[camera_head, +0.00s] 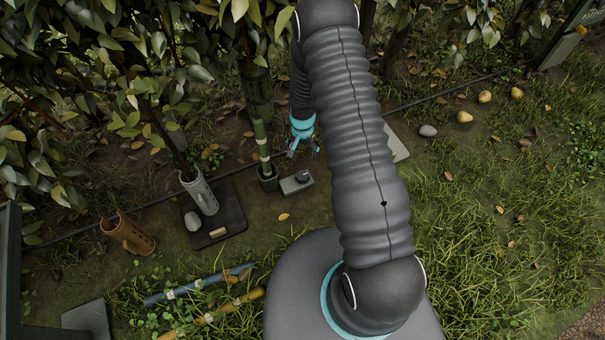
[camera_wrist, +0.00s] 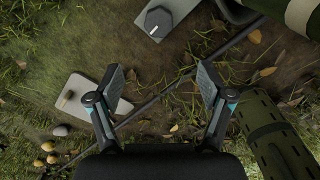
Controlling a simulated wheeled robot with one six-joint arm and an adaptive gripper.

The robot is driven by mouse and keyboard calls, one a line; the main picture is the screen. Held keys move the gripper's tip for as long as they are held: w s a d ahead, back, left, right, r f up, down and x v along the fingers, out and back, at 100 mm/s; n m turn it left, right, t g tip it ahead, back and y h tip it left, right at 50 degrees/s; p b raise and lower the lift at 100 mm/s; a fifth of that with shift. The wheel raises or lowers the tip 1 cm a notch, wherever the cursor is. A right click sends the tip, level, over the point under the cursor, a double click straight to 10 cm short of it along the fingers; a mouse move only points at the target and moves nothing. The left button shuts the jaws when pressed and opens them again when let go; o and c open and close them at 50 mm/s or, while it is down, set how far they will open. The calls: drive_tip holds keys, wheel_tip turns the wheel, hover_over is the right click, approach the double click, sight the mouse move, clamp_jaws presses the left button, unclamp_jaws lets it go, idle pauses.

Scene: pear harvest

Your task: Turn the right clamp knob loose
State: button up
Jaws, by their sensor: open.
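A dark faceted knob (camera_wrist: 158,22) with a pale mark on its top sits on a grey plate (camera_wrist: 178,8) at the top of the wrist view. In the head view the knob (camera_head: 301,176) is on a small grey block (camera_head: 296,185), just right of a black pot holding a green pole. My gripper (camera_head: 303,148) is above the ground behind this block in the head view. In the wrist view my gripper (camera_wrist: 160,80) has its two fingers spread wide with nothing between them. The knob lies beyond the fingertips, apart from them.
The black pot (camera_head: 268,184) and green pole (camera_head: 261,145) stand close left of the block. A pale board (camera_wrist: 80,92) lies left of the fingers in the wrist view. A green tube (camera_wrist: 276,142) is at right. A dark hose (camera_wrist: 150,103) crosses the ground.

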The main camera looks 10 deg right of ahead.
sight(303, 175)
wheel_tip(303, 175, down, 15)
drive_tip(key=shift+s+f, duration=0.15)
idle(0.5)
drive_tip(key=c, duration=1.2)
